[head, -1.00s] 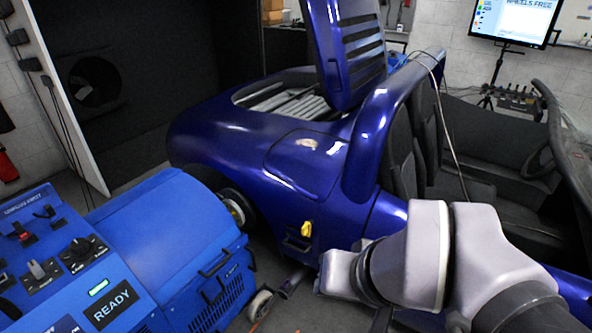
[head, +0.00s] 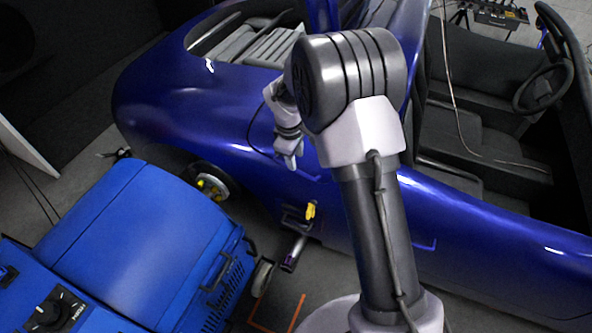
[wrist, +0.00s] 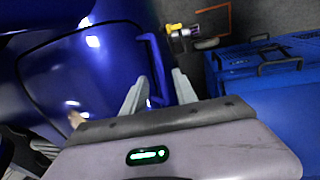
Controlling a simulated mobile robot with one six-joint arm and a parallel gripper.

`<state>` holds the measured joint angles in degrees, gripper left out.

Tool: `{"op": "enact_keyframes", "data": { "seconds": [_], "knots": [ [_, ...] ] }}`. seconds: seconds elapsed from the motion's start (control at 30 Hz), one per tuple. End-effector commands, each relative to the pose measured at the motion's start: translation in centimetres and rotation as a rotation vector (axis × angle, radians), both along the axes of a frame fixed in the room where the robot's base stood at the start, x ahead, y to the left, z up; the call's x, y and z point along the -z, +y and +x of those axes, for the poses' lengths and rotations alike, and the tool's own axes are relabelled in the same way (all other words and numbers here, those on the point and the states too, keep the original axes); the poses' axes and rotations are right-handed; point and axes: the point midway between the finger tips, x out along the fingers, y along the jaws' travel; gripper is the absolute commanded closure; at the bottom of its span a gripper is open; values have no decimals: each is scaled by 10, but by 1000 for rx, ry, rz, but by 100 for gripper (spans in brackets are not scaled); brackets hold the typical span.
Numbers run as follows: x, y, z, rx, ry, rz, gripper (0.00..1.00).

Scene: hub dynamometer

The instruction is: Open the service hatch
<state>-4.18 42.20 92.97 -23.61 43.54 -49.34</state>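The service hatch appears to be the seam-outlined panel (head: 264,122) on the blue car's rear flank, partly hidden by my arm. It also shows in the wrist view (wrist: 85,75), where it looks closed, its surface level with the body around it. A blue bar handle (wrist: 150,50) stands out near the hatch's edge. My gripper (wrist: 160,76) is open, with one finger on each side of the handle in the wrist view. I cannot tell whether the fingers touch it. In the head view my gripper (head: 290,160) is right at the hatch, pointing down.
A blue dynamometer unit (head: 150,240) stands at the lower left, close to the rear wheel hub (head: 210,187). A yellow part (head: 311,210) sits on the car's side below the hatch. The open cabin with seats (head: 450,130) lies to the right.

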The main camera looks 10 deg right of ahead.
Motion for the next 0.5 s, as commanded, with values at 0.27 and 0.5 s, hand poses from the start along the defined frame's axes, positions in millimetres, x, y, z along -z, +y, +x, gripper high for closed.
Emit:
{"op": "enact_keyframes", "data": {
  "seconds": [0.27,0.5],
  "knots": [
    [64,-8,9,3,0,1,66],
    [74,-9,12,3,-2,1,66]
  ]
}}
